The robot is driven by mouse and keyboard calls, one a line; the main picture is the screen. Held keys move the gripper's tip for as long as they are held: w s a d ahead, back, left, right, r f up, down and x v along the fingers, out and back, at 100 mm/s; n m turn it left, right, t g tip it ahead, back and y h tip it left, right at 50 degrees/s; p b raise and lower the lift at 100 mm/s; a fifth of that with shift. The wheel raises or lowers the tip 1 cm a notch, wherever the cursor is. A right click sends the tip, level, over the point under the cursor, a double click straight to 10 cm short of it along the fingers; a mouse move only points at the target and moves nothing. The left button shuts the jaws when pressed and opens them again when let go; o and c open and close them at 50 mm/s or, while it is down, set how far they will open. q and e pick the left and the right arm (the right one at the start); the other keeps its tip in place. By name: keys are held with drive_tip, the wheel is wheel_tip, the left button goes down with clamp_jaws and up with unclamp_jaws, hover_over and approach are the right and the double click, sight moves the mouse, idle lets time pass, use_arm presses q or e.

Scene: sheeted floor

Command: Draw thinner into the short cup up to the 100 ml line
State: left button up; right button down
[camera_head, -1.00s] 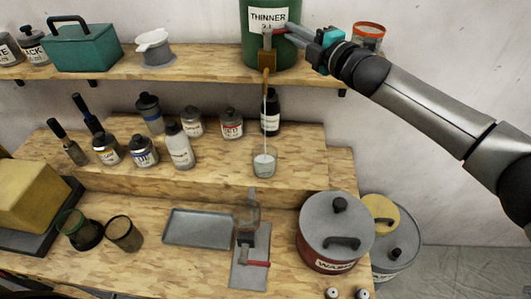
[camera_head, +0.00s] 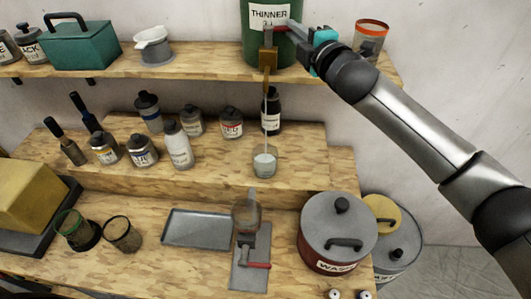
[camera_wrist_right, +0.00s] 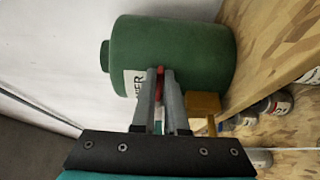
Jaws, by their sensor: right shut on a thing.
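A green drum labelled THINNER (camera_head: 268,47) stands on the upper shelf with a brass tap (camera_head: 268,60) at its front. A thin pale stream falls from the tap into a clear short cup (camera_head: 264,163) on the step below. The cup stands upright with pale liquid in it; its lines are too small to read. My right gripper (camera_head: 285,28) is shut on the red tap handle (camera_wrist_right: 159,84) in front of the drum, which also shows in the right wrist view (camera_wrist_right: 190,55). My left gripper is out of view.
Several bottles and jars (camera_head: 178,148) stand left of the cup. Below are a grey tray (camera_head: 198,229), a red-handled tool (camera_head: 250,262) and a lidded waste pot (camera_head: 338,228). An orange-rimmed can (camera_head: 371,40) stands beside my right arm.

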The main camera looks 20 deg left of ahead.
drive_tip(key=shift+s+a+r, duration=0.2)
drive_tip(key=shift+a+r, duration=0.05)
drive_tip(key=shift+a, duration=0.1)
drive_tip(key=shift+s+f+m+t+h+b, duration=0.1)
drive_tip(key=shift+s+m+t+h+b, duration=0.25)
drive_tip(key=shift+m+t+h, duration=0.3)
drive_tip(key=shift+s+f+m+h, duration=0.1)
drive_tip(key=shift+s+m+h, duration=0.2)
drive_tip(key=shift+h, duration=0.25)
drive_tip(key=c, duration=1.4)
unclamp_jaws()
drive_tip(key=shift+t+h, duration=0.25)
drive_tip(key=shift+h, duration=0.05)
drive_tip(key=o, duration=0.3)
drive_tip(key=shift+a, duration=0.15)
drive_tip(key=shift+o, duration=1.2)
drive_tip(key=shift+w+d, duration=0.15)
drive_tip(key=shift+d, duration=0.1)
drive_tip(key=shift+f, duration=0.1)
